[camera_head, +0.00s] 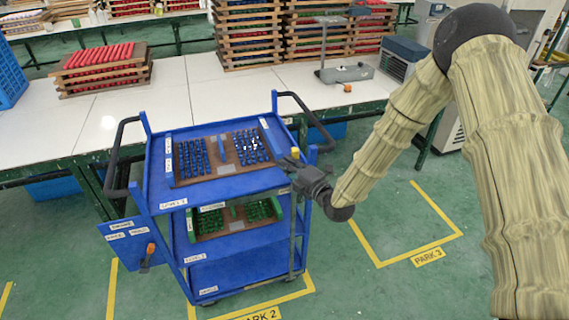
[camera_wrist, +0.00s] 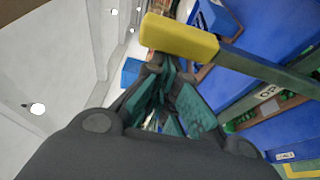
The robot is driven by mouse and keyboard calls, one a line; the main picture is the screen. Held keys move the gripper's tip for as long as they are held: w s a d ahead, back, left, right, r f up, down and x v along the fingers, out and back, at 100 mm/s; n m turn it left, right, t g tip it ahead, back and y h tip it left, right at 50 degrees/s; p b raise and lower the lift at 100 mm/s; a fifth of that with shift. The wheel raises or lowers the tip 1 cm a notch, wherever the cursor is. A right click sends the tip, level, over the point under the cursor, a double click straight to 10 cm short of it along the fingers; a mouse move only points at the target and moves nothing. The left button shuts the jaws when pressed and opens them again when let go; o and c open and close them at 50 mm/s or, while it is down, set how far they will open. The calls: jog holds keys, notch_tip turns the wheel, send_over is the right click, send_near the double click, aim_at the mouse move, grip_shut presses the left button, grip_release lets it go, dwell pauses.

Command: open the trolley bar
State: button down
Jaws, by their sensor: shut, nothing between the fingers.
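The blue trolley (camera_head: 235,187) stands in front of the white worktable. A slim grey upright bar (camera_head: 294,235) runs down its front right side. A yellow end piece (camera_head: 312,153) shows just behind my gripper. In the wrist view a bar (camera_wrist: 268,68) with a yellow end (camera_wrist: 180,36) crosses close to my fingers. My gripper (camera_head: 290,164) is at the trolley's front right corner, near top-shelf height. Its fingers (camera_wrist: 163,72) are shut with nothing between them. I cannot tell whether they touch the bar. My gripper hides the bar's upper part in the head view.
The top shelf holds a brown tray (camera_head: 222,170) of blue pieces; a tray (camera_head: 234,226) of green pieces sits below. Free green floor with a yellow-marked bay (camera_head: 425,228) lies to the right.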

aim_at(298, 157)
jog(key=shift+d, duration=0.1)
jog(key=d, duration=0.1)
jog(key=w+d+b, duration=0.1)
jog(key=d+b, duration=0.1)
jog(key=d, duration=0.1)
jog(key=shift+w+r, duration=0.1)
jog(key=shift+w, duration=0.15)
jog(key=shift+d, duration=0.15)
